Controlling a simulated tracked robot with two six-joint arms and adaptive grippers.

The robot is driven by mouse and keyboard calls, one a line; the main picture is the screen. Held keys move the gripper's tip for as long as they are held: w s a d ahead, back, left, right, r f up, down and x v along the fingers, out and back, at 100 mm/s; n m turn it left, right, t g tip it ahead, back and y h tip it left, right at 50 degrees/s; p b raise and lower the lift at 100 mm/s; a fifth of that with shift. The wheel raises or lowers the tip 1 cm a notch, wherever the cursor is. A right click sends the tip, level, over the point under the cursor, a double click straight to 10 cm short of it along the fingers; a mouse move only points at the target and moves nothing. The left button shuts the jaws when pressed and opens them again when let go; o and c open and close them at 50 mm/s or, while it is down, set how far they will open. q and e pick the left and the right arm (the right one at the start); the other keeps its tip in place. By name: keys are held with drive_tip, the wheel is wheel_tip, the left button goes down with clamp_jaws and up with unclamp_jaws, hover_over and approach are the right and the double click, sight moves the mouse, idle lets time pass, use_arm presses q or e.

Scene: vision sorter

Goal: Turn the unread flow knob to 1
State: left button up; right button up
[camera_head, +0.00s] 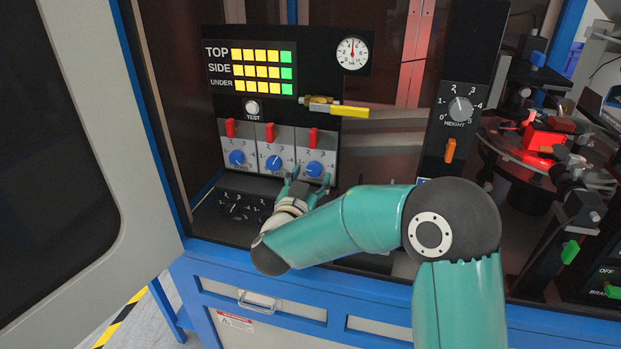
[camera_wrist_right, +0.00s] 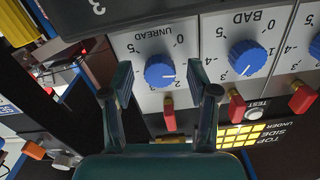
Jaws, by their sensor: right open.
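The unread flow knob (camera_wrist_right: 160,70) is blue and sits on a pale panel marked UNREAD in the right wrist view, which shows the panel upside down. Its white mark points to the right in that view, toward the 2. In the head view it is the rightmost blue knob (camera_head: 314,169) of the row. My right gripper (camera_wrist_right: 159,76) is open, with one finger on each side of the knob and gaps showing between. In the head view my right gripper (camera_head: 308,177) is at the lower part of that panel. My left gripper is not in view.
The BAD knob (camera_wrist_right: 247,58) is beside the unread panel. A red lever (camera_wrist_right: 169,113) stands close to the knob, between my fingers in the picture. A yellow-handled valve (camera_head: 348,111), a height dial (camera_head: 460,108) and an open cabinet door (camera_head: 75,150) are around.

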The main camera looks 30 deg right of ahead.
drive_tip(key=v, duration=1.1)
drive_tip(key=shift+s+a, duration=0.2)
drive_tip(key=shift+a, duration=0.15)
drive_tip(key=shift+f, duration=0.1)
